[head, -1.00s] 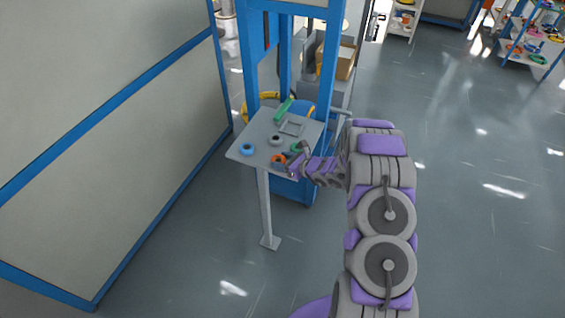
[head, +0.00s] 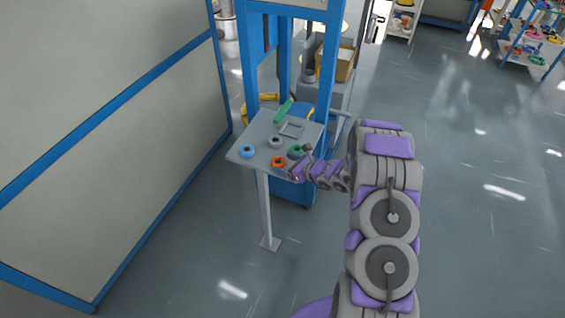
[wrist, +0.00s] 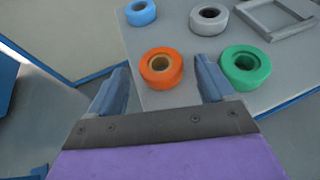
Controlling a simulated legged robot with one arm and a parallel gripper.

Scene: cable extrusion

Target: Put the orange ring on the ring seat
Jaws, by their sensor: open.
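The orange ring (head: 278,162) lies flat near the front edge of the small grey table (head: 240,155). In the wrist view the orange ring (wrist: 161,68) sits ahead of my gripper, between the lines of its two fingers. My gripper (wrist: 165,80) is open and empty, apart from the ring. In the head view my gripper (head: 299,170) is at the table's front right edge, small and partly blended with my arm. A grey square frame (head: 291,129) lies toward the back of the table; I cannot tell whether it is the ring seat.
A blue ring (wrist: 141,12), a grey ring (wrist: 209,19) and a green ring (wrist: 245,67) lie near the orange one. A green object (head: 284,111) lies at the table's back edge. A blue machine frame (head: 327,80) stands behind, and a panel wall (head: 110,130) is at left.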

